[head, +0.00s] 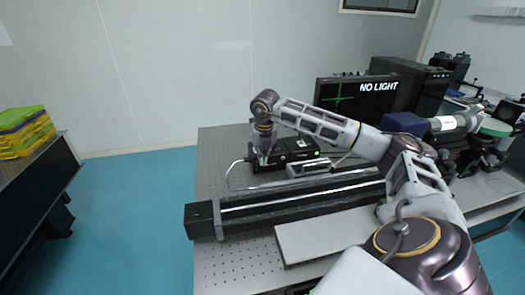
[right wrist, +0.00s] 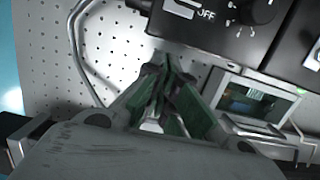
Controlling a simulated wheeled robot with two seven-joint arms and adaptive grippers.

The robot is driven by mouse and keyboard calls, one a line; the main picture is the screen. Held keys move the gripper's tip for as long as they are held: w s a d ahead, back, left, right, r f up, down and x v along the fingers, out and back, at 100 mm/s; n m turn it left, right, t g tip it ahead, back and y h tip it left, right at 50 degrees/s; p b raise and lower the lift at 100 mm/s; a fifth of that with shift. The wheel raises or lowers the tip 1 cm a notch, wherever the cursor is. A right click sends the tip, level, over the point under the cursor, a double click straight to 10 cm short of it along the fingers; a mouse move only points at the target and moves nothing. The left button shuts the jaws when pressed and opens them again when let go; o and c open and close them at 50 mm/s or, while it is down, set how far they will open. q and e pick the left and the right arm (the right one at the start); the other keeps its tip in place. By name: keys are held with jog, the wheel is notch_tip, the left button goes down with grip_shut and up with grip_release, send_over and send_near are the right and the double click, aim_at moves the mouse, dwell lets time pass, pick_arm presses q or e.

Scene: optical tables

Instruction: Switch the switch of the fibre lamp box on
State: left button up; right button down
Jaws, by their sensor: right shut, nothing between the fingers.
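The black fibre lamp box (head: 297,147) stands on the perforated optical table (head: 222,160). In the right wrist view the lamp box (right wrist: 222,38) fills the top, with a light switch (right wrist: 179,9) beside the printed word OFF and a round dial to its right. My right gripper (head: 264,161) points down in front of the box's left part. In the right wrist view my right gripper (right wrist: 165,62) is shut and empty, its fingertips just short of the box's lower edge, below the switch. I cannot tell whether they touch the box. My left gripper is not in view.
A small metal-cased display unit (head: 308,169) stands close right of my gripper. A cable curves over the table on the left. A long black rail (head: 290,203) lies in front. A monitor (head: 352,97) behind reads NO LIGHT. The table's left part is clear.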

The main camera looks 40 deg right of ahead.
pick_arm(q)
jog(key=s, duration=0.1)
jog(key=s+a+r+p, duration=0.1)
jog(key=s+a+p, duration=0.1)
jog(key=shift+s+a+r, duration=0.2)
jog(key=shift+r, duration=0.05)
pick_arm(e)
jog(key=shift+g, duration=0.3)
jog(key=w, duration=0.1)
jog(key=w+d+r, duration=0.1)
jog(key=w+r, duration=0.1)
jog(key=shift+w+d+r, duration=0.1)
jog(key=shift+d+r, duration=0.05)
jog(key=shift+d, duration=0.25)
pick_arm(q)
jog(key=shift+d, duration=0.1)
